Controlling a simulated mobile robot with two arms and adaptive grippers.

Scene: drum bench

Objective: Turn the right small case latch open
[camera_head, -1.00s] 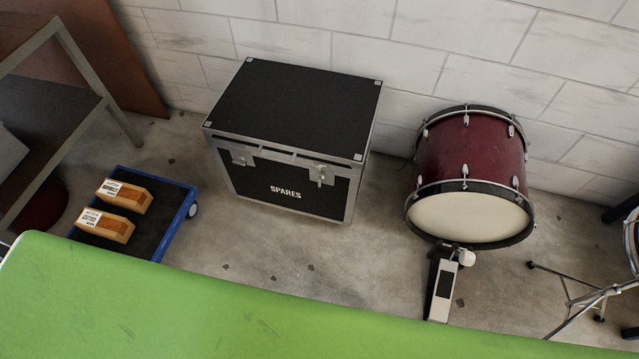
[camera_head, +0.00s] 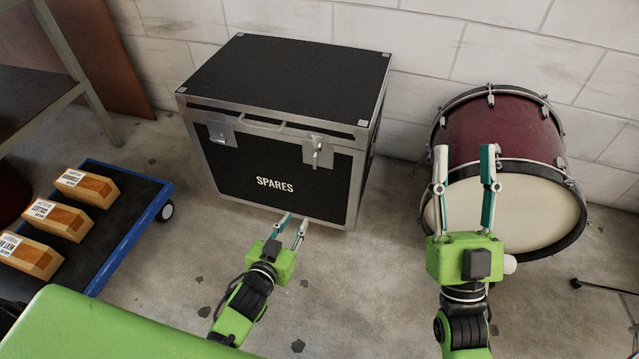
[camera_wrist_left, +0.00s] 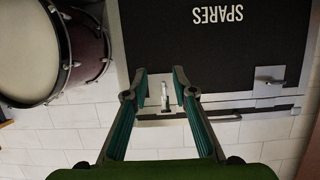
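The black SPARES case (camera_head: 290,82) with metal edges stands on the floor against the wall. Its right latch (camera_head: 318,151) is on the upper front, with a small upright handle. The left latch (camera_head: 222,132) is on the same front. My left gripper (camera_head: 294,218) is open and empty, low in front of the case. In the left wrist view the right latch (camera_wrist_left: 178,92) shows between and beyond the open fingers, apart from them. My right gripper (camera_head: 463,150) is open and empty, raised in front of the drum.
A red bass drum (camera_head: 500,135) stands right of the case. A blue-edged dolly (camera_head: 135,235) with several wooden blocks is at the left, beside a shelf frame (camera_head: 80,85). Bare floor lies in front of the case.

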